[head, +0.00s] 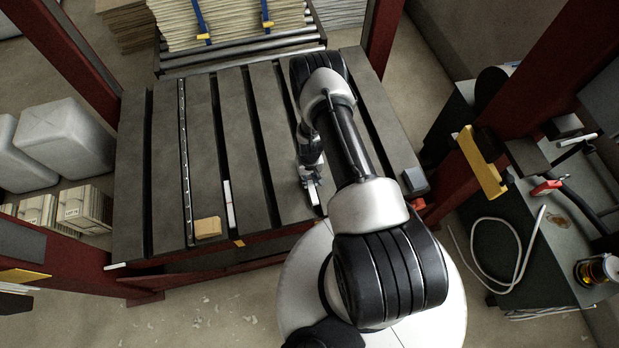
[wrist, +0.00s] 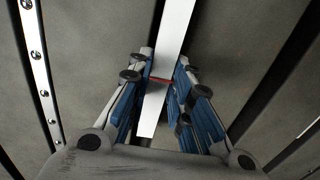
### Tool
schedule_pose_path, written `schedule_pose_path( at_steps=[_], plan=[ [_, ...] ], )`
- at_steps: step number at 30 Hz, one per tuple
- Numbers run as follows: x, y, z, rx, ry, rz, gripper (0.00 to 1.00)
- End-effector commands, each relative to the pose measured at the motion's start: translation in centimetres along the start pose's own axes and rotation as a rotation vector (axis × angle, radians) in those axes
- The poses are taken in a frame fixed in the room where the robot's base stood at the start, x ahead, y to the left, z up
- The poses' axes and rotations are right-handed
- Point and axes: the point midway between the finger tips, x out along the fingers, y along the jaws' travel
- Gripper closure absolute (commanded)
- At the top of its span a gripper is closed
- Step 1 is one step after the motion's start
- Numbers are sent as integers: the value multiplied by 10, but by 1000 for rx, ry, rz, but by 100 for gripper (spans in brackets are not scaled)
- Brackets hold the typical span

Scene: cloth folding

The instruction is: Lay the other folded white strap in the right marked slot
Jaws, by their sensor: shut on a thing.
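My gripper (wrist: 164,72) is shut on a white folded strap (wrist: 174,30) with a thin red band across it. The strap runs lengthwise between the blue-padded fingers and out of the top of the wrist view. A dark gap shows beside and behind it; I cannot tell its height above the slats. In the head view my gripper (head: 311,188) is over the right half of the slatted table (head: 208,95), and my arm hides most of the held strap. Another white strap (head: 229,204) with a red band lies along a dark gap left of my gripper.
A tan block (head: 208,227) sits near the table's front edge. Dark red posts (head: 72,45) flank the table. A cluttered bench (head: 500,245) stands at right.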

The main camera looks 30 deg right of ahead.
Motion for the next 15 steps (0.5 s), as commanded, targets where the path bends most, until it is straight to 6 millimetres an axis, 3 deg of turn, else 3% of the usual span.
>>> schedule_pose_path(
  at_steps=[2, 3, 15],
  plan=[
    [0, 0, 0, 0, 0, 0, 100],
    [0, 0, 0, 0, 0, 0, 80],
    [0, 0, 0, 0, 0, 0, 57]
  ],
)
